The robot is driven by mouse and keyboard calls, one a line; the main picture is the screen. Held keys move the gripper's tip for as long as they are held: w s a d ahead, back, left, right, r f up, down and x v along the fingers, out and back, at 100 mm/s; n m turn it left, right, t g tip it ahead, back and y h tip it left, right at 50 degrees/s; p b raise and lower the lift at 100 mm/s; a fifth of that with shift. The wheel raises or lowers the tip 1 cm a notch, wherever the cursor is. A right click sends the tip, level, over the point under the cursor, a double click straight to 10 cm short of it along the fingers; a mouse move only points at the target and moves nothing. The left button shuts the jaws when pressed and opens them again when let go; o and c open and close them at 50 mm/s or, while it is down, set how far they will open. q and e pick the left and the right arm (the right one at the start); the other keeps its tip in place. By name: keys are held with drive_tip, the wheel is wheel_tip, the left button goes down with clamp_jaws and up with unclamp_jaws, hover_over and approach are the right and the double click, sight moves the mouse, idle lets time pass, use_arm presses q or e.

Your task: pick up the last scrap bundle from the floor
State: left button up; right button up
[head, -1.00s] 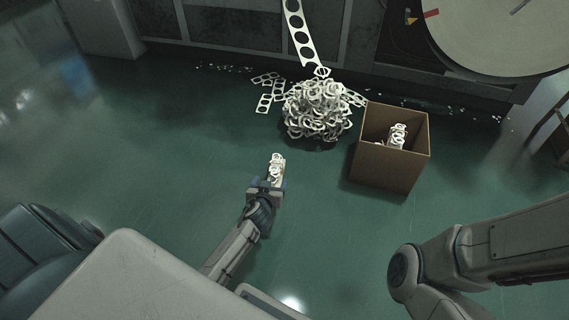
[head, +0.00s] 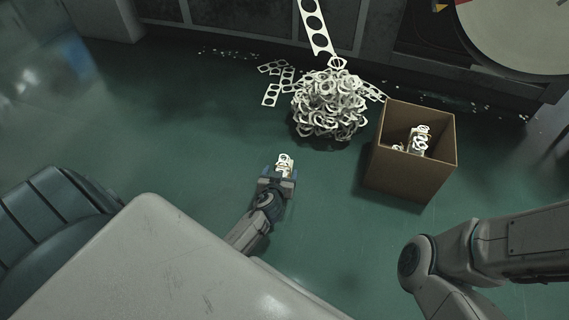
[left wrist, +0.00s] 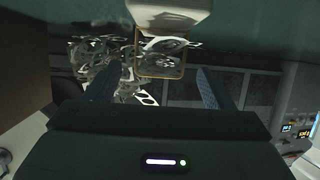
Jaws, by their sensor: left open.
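A small scrap bundle (head: 285,160) of pale, ring-holed strips is on the green floor in the middle of the head view. My left gripper (head: 281,171) is open at its near end, and its body hides the bundle's lower part. In the left wrist view, the bundle's tan-edged end (left wrist: 160,68) shows between the two spread fingers of my left gripper (left wrist: 160,87), with gaps on both sides. My right arm shows at lower right in the head view, but its gripper is out of frame.
A large heap of scrap rings (head: 330,107) lies beyond the bundle, under a hanging punched strip (head: 316,28). An open cardboard box (head: 405,178) at right holds other scrap. Flat scrap pieces (head: 277,82) lie left of the heap. Floor left of the gripper is clear.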

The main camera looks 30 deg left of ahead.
use_arm(q)
drive_tip(key=shift+r, duration=0.1)
drive_tip(key=shift+c, duration=0.3)
drive_tip(key=c, duration=1.1)
drive_tip(key=shift+r, duration=0.1)
